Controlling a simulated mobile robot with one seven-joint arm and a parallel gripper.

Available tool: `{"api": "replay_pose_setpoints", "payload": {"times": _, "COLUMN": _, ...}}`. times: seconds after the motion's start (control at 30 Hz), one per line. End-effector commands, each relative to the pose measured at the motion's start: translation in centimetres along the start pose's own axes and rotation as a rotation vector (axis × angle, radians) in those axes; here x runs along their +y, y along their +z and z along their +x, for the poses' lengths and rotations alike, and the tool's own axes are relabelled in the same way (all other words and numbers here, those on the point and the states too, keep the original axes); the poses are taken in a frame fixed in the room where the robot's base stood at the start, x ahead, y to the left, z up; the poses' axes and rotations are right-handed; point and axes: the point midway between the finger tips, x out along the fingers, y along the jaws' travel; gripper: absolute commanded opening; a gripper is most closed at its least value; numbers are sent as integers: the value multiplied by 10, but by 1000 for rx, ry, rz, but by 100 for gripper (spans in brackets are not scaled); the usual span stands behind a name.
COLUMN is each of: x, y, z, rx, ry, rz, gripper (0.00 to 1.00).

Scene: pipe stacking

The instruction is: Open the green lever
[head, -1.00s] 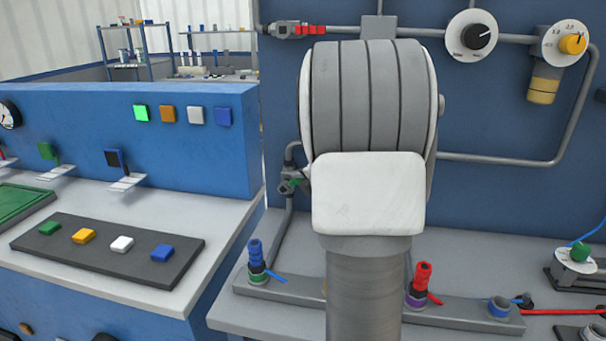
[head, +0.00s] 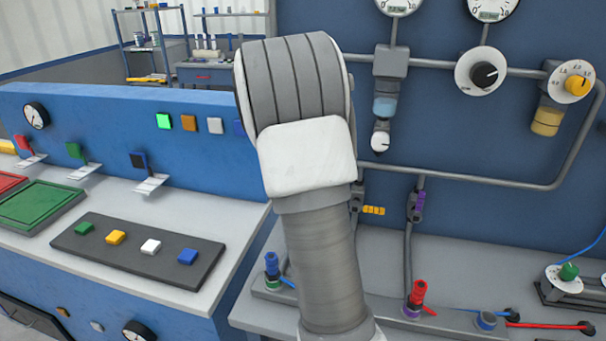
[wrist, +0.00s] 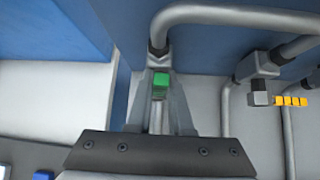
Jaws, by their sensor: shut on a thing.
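The green lever (wrist: 161,80) shows in the wrist view, on a valve at the lower end of a grey pipe. My gripper (wrist: 161,98) is shut on it, with one grey finger on each side. The lever's green end shows beyond and between the fingers. In the head view my arm covers the gripper and the green lever.
An orange lever (wrist: 291,101) sits on the pipe to the right; it also shows in the head view (head: 374,210). A purple lever (head: 420,201) is further right. Grey pipes (head: 460,175) run along the blue wall. Blue (head: 271,265) and red (head: 418,292) connectors stand below.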

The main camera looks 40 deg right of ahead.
Motion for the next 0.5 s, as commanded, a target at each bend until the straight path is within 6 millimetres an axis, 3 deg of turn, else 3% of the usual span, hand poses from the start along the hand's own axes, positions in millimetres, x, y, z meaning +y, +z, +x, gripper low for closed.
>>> {"api": "replay_pose_setpoints", "payload": {"times": 0.5, "x": 5, "y": -1, "z": 1, "rx": 1, "ry": -72, "rz": -72, "gripper": 0}}
